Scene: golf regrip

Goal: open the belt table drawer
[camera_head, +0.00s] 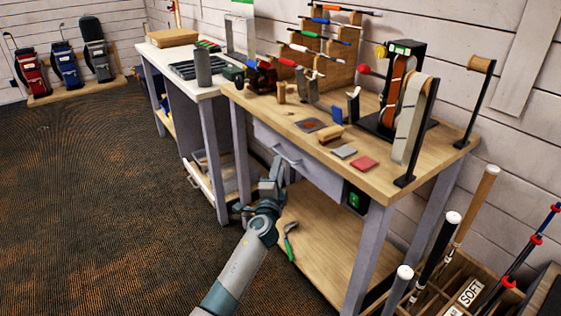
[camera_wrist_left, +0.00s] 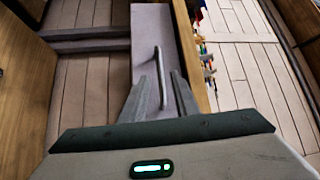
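The belt table (camera_head: 385,185) has a wooden top and grey legs. Its pale grey drawer front (camera_head: 318,176) sits under the top and looks closed. The drawer's bar handle (camera_head: 285,154) is on the front, and it also shows in the left wrist view (camera_wrist_left: 158,65). My left gripper (camera_head: 277,165) is just in front of the drawer, close to the handle. In the left wrist view its two fingers (camera_wrist_left: 160,78) are apart, with the handle between them in the picture. Whether they touch it I cannot tell. My right gripper is out of view.
A belt sander (camera_head: 405,85) and small blocks stand on the table top. A green-handled tool (camera_head: 289,240) lies on the lower shelf (camera_head: 320,245). A second, white-topped bench (camera_head: 170,55) stands to the left. A club bin (camera_head: 460,285) is at the lower right. The floor at left is clear.

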